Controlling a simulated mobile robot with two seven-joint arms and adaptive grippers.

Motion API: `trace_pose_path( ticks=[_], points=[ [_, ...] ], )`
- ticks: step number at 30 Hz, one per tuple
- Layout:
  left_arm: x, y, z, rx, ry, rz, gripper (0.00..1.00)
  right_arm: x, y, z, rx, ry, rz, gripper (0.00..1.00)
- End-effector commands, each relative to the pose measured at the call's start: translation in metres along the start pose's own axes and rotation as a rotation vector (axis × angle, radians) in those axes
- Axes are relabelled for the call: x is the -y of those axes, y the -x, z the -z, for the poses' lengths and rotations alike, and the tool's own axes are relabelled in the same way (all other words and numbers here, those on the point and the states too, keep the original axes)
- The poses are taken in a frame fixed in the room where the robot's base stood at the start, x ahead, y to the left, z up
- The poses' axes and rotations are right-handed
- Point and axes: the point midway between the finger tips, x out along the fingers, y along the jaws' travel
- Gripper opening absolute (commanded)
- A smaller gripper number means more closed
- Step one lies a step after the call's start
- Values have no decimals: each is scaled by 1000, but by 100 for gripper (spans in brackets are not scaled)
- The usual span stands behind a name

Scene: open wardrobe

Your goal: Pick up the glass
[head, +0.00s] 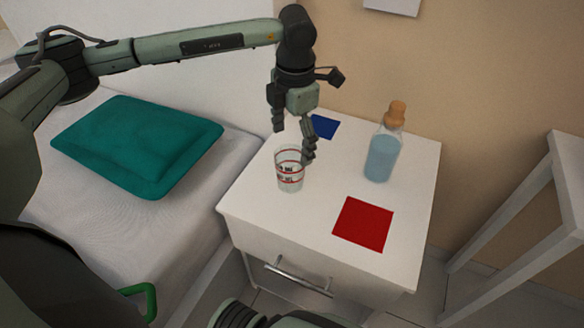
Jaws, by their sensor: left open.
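The glass (289,172) stands upright on the white bedside cabinet (332,160), near its left edge. It is clear, with red bands and dark markings. My left gripper (294,142) points down at the glass's rim with its fingers apart. One finger is above the rim's left side and the other reaches down by its right side. Whether either finger touches the glass cannot be told. Dark ribbed parts of mine show at the bottom edge, perhaps the right gripper (236,314), cut off by the frame.
A corked bottle (382,157) of blue liquid stands right of the glass. A red square (363,224) and a partly hidden blue square (323,127) lie on the top. A bed with a teal pillow (138,145) is left. A white frame (540,215) stands right.

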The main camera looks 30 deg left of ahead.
Motion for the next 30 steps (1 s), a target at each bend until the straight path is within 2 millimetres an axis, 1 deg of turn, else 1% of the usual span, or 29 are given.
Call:
trace_pose_path(
  ticks=[4, 7, 10, 13, 19, 30],
  points=[
    [2, -19, 2, -3, -1, 3, 84, -1, -2, -2, 2, 0, 1, 40],
    [3, -35, 2, -2, -1, 4, 84, -2, -14, -8, 15, 1, 1, 40],
    [3, -47, 1, 0, -1, 4, 84, -2, -17, -11, 20, 1, 2, 40],
    [3, -52, 1, 1, -1, 4, 84, -1, -17, -10, 17, 2, 3, 40],
    [3, -53, 1, 2, -1, 4, 84, 1, -17, -9, 13, 1, 6, 40],
    [3, -53, 1, 2, -1, 4, 38, 2, -15, -2, 4, -2, 7, 40]
  ],
)
